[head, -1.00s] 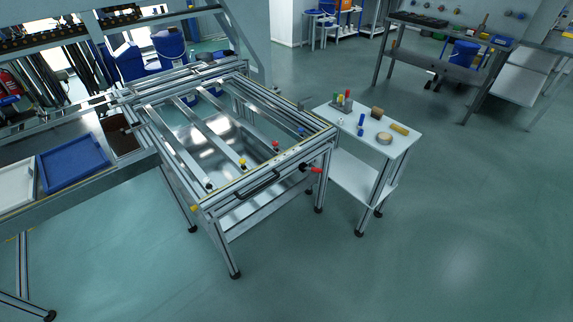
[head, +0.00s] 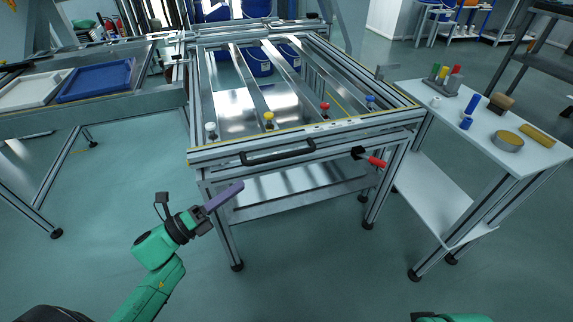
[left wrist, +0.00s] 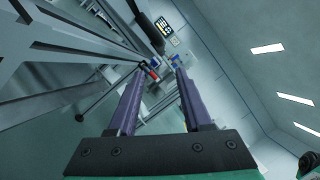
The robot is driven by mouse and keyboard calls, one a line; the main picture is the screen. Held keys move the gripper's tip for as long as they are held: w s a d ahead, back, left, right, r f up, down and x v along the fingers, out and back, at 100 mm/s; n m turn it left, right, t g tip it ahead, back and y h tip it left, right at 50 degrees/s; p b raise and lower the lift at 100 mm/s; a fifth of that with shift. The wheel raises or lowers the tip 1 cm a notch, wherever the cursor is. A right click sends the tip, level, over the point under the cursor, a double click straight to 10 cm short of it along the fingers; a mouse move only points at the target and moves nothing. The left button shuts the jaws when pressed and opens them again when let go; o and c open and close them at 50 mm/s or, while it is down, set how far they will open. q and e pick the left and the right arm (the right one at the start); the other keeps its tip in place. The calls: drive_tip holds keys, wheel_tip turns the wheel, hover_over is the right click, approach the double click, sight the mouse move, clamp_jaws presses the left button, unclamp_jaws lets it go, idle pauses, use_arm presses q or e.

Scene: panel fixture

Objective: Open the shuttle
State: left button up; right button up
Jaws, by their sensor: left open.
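The panel fixture is an aluminium frame (head: 300,143) on legs, standing ahead of me in the head view. I take its sliding top part to be the shuttle; its front rail carries a black bar handle (head: 278,153). A red-gripped lever (head: 375,162) sits on the front to the right of the handle. My left gripper (head: 240,186) is low and in front of the fixture's left front leg, below and left of the handle, apart from it. Its purple fingers stand apart and empty in the left wrist view (left wrist: 160,76). My right gripper is out of sight.
A white side table (head: 510,150) with a tape roll (head: 508,141), blue cylinders and other small items stands to the right. A bench with a blue tray (head: 95,80) and a white tray (head: 32,88) is at the left. The floor in front is clear.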

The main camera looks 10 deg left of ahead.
sight(279, 155)
use_arm(q)
drive_tip(key=x, duration=1.3)
drive_tip(key=shift+w+d+r+b, duration=0.1)
drive_tip(key=shift+w+r+b, duration=0.2)
drive_tip(key=shift+w, duration=0.05)
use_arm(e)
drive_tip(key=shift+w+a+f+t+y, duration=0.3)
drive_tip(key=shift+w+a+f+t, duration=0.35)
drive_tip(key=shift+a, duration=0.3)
use_arm(q)
drive_tip(key=shift+c, duration=0.3)
clamp_jaws()
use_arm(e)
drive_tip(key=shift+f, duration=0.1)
use_arm(q)
drive_tip(key=shift+f, duration=0.1)
